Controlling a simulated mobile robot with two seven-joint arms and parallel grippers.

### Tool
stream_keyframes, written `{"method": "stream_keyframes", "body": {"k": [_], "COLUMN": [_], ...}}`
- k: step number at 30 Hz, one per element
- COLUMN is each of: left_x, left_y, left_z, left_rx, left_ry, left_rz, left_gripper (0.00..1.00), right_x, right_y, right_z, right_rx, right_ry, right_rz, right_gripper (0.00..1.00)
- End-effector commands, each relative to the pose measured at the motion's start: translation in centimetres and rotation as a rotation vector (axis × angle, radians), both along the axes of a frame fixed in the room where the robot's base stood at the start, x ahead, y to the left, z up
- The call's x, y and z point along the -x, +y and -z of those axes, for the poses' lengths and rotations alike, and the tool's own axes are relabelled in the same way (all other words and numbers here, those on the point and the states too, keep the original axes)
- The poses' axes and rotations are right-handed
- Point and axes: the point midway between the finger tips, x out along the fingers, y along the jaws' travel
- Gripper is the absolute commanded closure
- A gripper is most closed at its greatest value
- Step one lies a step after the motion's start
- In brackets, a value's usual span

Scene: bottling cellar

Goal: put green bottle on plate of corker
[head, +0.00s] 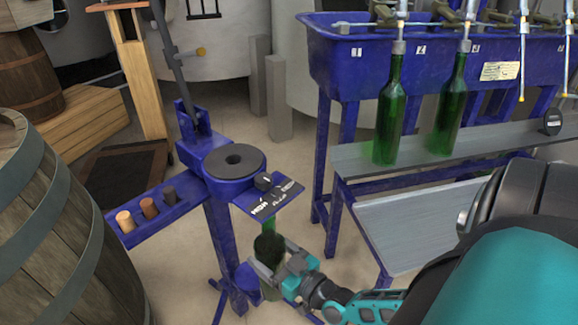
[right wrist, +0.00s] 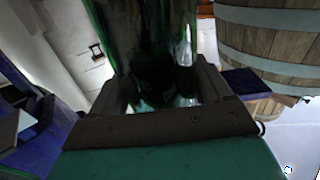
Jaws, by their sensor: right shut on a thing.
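My right gripper (head: 279,275) is shut on a green bottle (head: 267,249), low in the head view, in front of the blue corker (head: 222,245). The bottle's upper part shows just below the corker's lettered panel. In the right wrist view the dark green glass (right wrist: 155,45) stands between the two jaws (right wrist: 165,100). The corker's round grey top (head: 235,161) has a hole in its middle. I cannot make out the corker's plate clearly; a small blue part (head: 248,278) shows left of the bottle, partly hidden. My left gripper is not in view.
Three corks or stoppers (head: 149,207) sit on the corker's left arm. A wooden barrel (head: 55,240) fills the left front. Two green bottles (head: 389,115) stand on a grey shelf (head: 350,160) under the blue filler (head: 340,65) at the right. Floor shows between corker and filler.

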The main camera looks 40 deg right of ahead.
Motion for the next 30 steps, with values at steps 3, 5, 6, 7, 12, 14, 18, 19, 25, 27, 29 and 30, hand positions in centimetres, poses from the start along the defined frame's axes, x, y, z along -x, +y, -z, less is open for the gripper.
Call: {"method": "stream_keyframes", "body": {"k": [3,5,6,7,12,14,18,19,25,27,29,30], "left_x": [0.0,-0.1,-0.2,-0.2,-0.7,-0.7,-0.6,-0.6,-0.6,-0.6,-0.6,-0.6], "left_y": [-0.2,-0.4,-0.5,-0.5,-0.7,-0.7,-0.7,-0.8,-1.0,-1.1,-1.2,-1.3], "left_z": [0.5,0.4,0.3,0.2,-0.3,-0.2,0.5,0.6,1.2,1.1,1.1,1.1], "left_rx": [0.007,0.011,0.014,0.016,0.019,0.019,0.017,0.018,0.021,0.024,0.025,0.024], "left_ry": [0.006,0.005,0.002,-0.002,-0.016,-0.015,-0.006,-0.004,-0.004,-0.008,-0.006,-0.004], "left_rz": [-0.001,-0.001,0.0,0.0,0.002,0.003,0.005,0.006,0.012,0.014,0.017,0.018], "left_gripper": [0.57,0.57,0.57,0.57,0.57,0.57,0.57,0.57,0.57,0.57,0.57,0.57], "right_x": [-2.7,-3.6,-4.1,-4.4,-5.2,-5.5,-7.2,-7.6,-9.2,-9.1,-9.1,-9.1], "right_y": [0.1,0.2,0.2,0.2,0.3,0.3,0.4,0.4,0.5,0.5,0.5,0.5], "right_z": [-0.3,-0.3,-0.3,-0.4,-0.4,-0.4,-0.4,-0.4,0.3,0.7,1.0,1.0], "right_rx": [-0.001,-0.001,0.0,0.0,-0.001,-0.001,-0.001,-0.001,0.0,0.0,0.0,0.0], "right_ry": [-0.016,-0.016,-0.015,-0.015,-0.013,-0.013,-0.016,-0.016,-0.012,-0.012,-0.011,-0.012], "right_rz": [0.002,0.002,0.002,0.002,0.002,0.002,0.002,0.002,0.001,0.001,0.001,0.002], "right_gripper": [1.0,1.0,1.0,1.0,1.0,1.0,1.0,1.0,1.0,1.0,1.0,1.0]}}
